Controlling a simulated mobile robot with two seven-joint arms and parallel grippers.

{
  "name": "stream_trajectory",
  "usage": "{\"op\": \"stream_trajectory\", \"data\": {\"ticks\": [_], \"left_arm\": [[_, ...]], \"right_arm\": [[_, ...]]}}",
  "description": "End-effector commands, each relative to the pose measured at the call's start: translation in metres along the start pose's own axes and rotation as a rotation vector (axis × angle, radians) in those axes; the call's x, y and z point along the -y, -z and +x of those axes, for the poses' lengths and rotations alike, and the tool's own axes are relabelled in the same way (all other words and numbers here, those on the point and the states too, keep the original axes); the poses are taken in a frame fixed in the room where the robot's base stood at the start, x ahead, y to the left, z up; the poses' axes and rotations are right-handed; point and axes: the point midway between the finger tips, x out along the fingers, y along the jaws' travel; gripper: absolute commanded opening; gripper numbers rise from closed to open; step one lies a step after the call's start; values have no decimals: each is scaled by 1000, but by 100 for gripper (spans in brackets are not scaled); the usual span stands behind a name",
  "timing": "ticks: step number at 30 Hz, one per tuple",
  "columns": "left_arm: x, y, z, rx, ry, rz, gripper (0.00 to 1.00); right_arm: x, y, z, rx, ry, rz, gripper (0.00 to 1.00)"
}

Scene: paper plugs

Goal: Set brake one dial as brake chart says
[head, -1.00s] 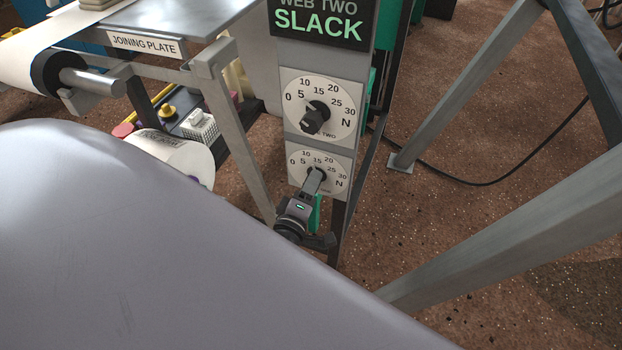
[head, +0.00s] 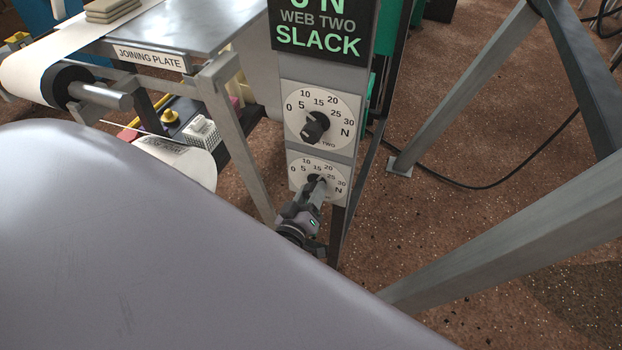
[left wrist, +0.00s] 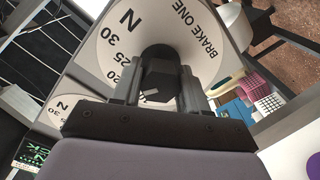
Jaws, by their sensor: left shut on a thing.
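The brake one dial (head: 334,184) is the lower white dial on the grey post, with numbers from 0 to 30 and N. My left gripper (head: 315,186) is at its knob and covers the lower part of the dial. In the left wrist view the brake one dial face (left wrist: 110,55) shows its "BRAKE ONE" label, and my left gripper (left wrist: 158,88) is shut on its black knob (left wrist: 160,72). Which number the knob points at cannot be told. The brake two dial (head: 341,104) sits just above, with its own black knob (head: 315,127). A brake chart is not recognisable. My right gripper is not in view.
A display (head: 320,32) above the dials reads "WEB TWO SLACK". The joining plate (head: 190,30) and a paper roll (head: 182,158) are at the left. Slanted grey frame bars (head: 470,85) stand at the right, over brown floor with a black cable.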

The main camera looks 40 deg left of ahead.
Motion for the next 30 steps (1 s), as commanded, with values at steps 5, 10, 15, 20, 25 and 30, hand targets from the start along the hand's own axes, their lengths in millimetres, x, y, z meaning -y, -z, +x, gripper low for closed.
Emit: {"op": "stream_trajectory", "data": {"ticks": [5, 10, 15, 20, 25, 30], "left_arm": [[0, -1, -1, 1, 1, 22, 13], [0, -1, -1, 1, 1, 25, 13], [1, -1, -1, 2, 1, 24, 13], [0, -1, -1, 1, 1, 23, 64], [0, 0, 0, 1, 1, 23, 64], [0, 0, 0, 1, 0, 23, 64]], "right_arm": [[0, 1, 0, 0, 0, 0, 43], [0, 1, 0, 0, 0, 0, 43], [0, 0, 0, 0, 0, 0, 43], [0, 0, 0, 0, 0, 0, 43], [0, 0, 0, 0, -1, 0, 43], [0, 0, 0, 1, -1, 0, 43]]}}
